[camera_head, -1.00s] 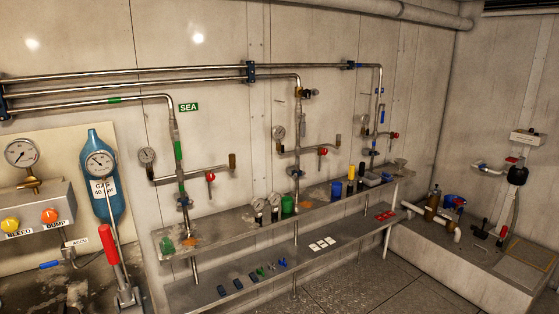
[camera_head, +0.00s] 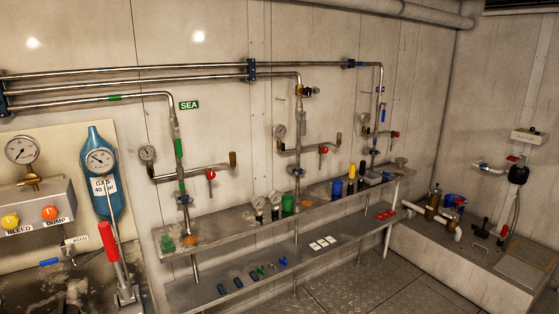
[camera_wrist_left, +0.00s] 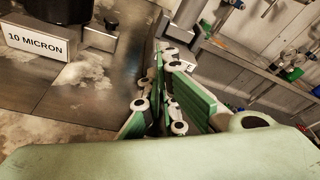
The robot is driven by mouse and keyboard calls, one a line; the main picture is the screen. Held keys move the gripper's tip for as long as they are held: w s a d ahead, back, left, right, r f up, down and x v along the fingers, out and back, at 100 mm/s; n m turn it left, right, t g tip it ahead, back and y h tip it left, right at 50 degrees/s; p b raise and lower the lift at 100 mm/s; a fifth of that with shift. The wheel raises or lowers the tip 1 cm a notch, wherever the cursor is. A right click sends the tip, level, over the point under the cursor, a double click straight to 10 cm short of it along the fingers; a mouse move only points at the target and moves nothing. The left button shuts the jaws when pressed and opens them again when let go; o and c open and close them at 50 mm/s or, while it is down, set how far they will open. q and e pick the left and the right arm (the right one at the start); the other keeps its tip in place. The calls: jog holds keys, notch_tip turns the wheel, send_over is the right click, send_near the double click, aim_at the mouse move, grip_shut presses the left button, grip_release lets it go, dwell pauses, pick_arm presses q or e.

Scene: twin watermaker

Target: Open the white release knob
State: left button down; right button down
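I cannot make out a white release knob for certain in either view. On the left of the head view, a grey control box (camera_head: 38,203) carries a yellow BLEED knob (camera_head: 10,222) and an orange DUMP knob (camera_head: 49,213). My left gripper (camera_wrist_left: 158,52) shows in the left wrist view, with green and black fingers and pale round joints. Its fingers lie close together, apparently shut, with nothing seen between them. Neither gripper shows in the head view, and my right gripper is out of sight.
Pipes with gauges and red valves run above a two-level metal shelf (camera_head: 225,235). The wrist view shows a "10 MICRON" label (camera_wrist_left: 36,40). Open floor (camera_head: 350,285) lies at front right.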

pick_arm(q)
jog(key=shift+s+a+r, duration=0.15)
jog(key=shift+a+r, duration=0.2)
jog(key=shift+a, duration=0.1)
jog(key=shift+s+d+f+p, duration=0.1)
jog(key=shift+s+d+p, duration=0.1)
jog(key=shift+s+d, duration=0.5)
jog(key=shift+s+d+p, duration=0.25)
jog(key=shift+s+d, duration=0.15)
jog(key=shift+s, duration=0.55)
jog(key=shift+s+d+f+p, duration=0.1)
jog(key=shift+s+d+p, duration=0.1)
jog(key=shift+s+d, duration=0.5)
jog(key=shift+s+a, duration=0.15)
